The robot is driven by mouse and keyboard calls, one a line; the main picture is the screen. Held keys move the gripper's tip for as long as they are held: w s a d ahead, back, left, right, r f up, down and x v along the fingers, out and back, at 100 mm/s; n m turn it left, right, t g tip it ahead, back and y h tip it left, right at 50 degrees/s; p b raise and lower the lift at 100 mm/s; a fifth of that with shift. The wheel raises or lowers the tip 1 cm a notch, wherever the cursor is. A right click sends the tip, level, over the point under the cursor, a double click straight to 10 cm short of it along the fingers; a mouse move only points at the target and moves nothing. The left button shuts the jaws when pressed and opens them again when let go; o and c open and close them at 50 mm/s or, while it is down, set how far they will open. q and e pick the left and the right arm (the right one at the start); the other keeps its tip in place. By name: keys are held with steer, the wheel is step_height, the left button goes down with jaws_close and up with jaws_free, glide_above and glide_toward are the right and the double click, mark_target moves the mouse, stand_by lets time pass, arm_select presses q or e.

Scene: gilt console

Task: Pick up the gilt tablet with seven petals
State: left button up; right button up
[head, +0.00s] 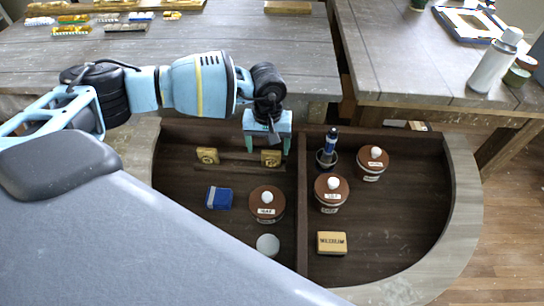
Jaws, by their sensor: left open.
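Two small gilt tablets stand in the left compartment of the dark console: a left gilt tablet (207,155) and a right gilt tablet (270,158). Each has a darker round mark on its face, too small for me to count petals. My left gripper (267,149) is open and points down, its two light-blue fingers apart above or just behind the right tablet. That tablet shows between the fingertips in the picture; I cannot tell whether they touch it. Nothing is held. My right gripper is not in view.
The console (465,200) has a central divider (302,200). The left compartment also holds a blue box (219,198), a lidded jar (267,203) and a pale round piece (267,245). Jars (331,194), (373,163), a blue-handled tool (330,146) and a labelled block (331,243) stand right.

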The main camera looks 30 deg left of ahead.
mark_target(271, 153)
arm_select(q)
steer(key=shift+w+d+f, duration=0.1)
steer(key=shift+w+f, duration=0.1)
steer(key=shift+f, duration=0.95)
steer(key=shift+w+f, duration=0.2)
steer(key=shift+f, duration=1)
steer(key=shift+w+d+f, duration=0.1)
steer(key=shift+w+f, duration=0.1)
steer(key=shift+f, duration=0.95)
steer(key=c, duration=1)
steer(key=shift+c, duration=0.2)
step_height(271, 153, up, 10)
steer(key=s+d+r+m, duration=0.2)
steer(key=s+r, duration=0.1)
steer(key=s, duration=0.5)
steer(key=s+d+r+m, duration=0.2)
steer(key=s+r+m, duration=0.1)
steer(key=s, duration=0.5)
steer(key=shift+d+r, duration=0.25)
steer(key=shift+r, duration=0.15)
